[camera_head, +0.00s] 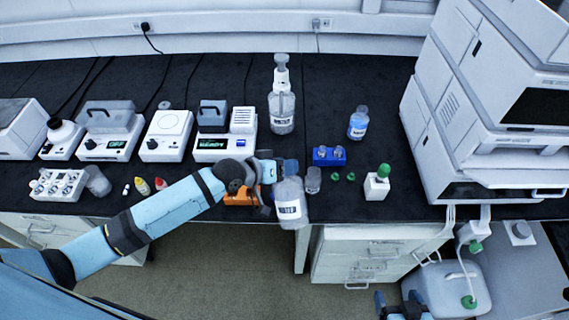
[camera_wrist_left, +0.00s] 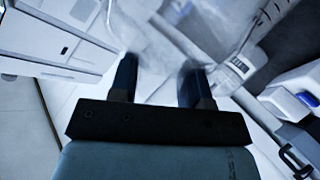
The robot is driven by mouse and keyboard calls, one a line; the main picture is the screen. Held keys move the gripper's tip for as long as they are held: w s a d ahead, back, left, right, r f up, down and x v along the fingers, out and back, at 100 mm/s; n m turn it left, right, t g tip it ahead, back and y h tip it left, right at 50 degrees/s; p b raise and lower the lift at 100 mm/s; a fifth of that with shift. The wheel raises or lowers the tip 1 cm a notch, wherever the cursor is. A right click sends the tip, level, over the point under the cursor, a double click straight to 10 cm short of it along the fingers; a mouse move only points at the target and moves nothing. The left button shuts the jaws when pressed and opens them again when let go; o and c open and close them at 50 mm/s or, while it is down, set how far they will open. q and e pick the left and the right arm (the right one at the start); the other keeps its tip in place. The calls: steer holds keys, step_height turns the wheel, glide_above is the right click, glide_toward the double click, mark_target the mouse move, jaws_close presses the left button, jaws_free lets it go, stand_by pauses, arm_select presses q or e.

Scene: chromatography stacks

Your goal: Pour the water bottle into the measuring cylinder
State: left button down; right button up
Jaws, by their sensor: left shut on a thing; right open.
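My left gripper (camera_head: 277,172) is shut on a clear bottle with a white label, the water bottle (camera_head: 290,203), at the front edge of the black bench. In the left wrist view the left gripper (camera_wrist_left: 160,82) has the pale, see-through bottle between its fingers, blurred. A small clear glass vessel (camera_head: 313,180), perhaps the measuring cylinder, stands just right of the bottle; I cannot tell whether they touch. My right gripper (camera_head: 399,302) is open and empty, low at the bottom edge, in front of the bench.
A tall clear bottle (camera_head: 282,103) stands behind. An orange rack (camera_head: 241,196) is partly hidden by my left arm. White instruments (camera_head: 490,110) fill the right.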

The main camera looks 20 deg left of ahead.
arm_select(q)
steer(key=shift+r, duration=0.1)
steer(key=shift+n+g, duration=0.3)
steer(key=shift+n, duration=0.1)
stand_by(0.3)
steer(key=shift+w+n+g+h, duration=0.1)
steer(key=shift+n+g+h, duration=0.2)
steer(key=shift+n+h, duration=0.1)
